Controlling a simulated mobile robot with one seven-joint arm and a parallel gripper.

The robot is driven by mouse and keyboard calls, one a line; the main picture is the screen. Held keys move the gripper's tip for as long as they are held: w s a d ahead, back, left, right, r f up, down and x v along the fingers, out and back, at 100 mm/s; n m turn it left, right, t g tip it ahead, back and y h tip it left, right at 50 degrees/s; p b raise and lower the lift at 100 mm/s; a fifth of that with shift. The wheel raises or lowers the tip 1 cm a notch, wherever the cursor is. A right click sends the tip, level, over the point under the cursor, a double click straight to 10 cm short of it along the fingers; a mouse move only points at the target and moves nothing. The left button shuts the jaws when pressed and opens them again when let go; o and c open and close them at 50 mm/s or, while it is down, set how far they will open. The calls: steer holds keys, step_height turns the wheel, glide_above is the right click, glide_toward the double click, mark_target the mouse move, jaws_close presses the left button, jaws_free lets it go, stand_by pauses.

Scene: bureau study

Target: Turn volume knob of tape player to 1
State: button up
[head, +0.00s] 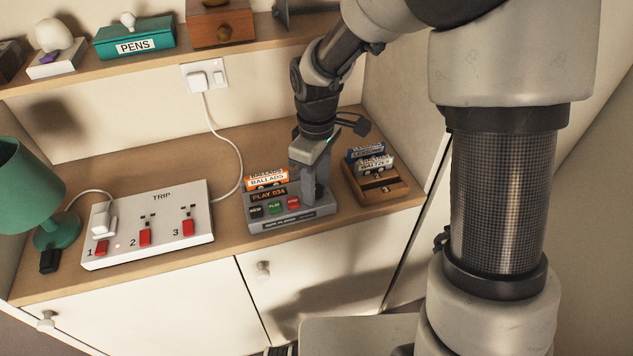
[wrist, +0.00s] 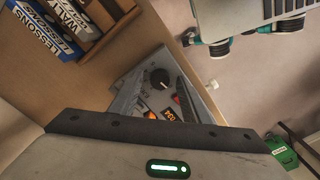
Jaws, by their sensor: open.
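The grey tape player (head: 292,221) stands on the wooden counter, with a display reading "PLAY 034" and a black, a green and a red button. A cassette labelled "BALLADS" (head: 268,181) stands in its top. In the wrist view, the round black volume knob (wrist: 160,79) has a pale pointer mark; I cannot read any numbers around it. My gripper (head: 314,190) points down over the player's right end and hides the knob in the head view. Its fingers are apart, one on each side of the knob; I cannot tell if they touch it.
A cassette rack (head: 383,188) stands close on the player's right. A white power strip (head: 150,240) with red switches and a green lamp (head: 25,195) are on the left. A shelf (head: 110,68) runs above.

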steer(key=c, duration=1)
steer(key=shift+c, duration=0.2)
steer(key=shift+m, duration=0.4)
steer(key=m, duration=0.2)
steer(key=shift+m, duration=2.5)
steer(key=o, duration=1)
steer(key=shift+o, duration=0.2)
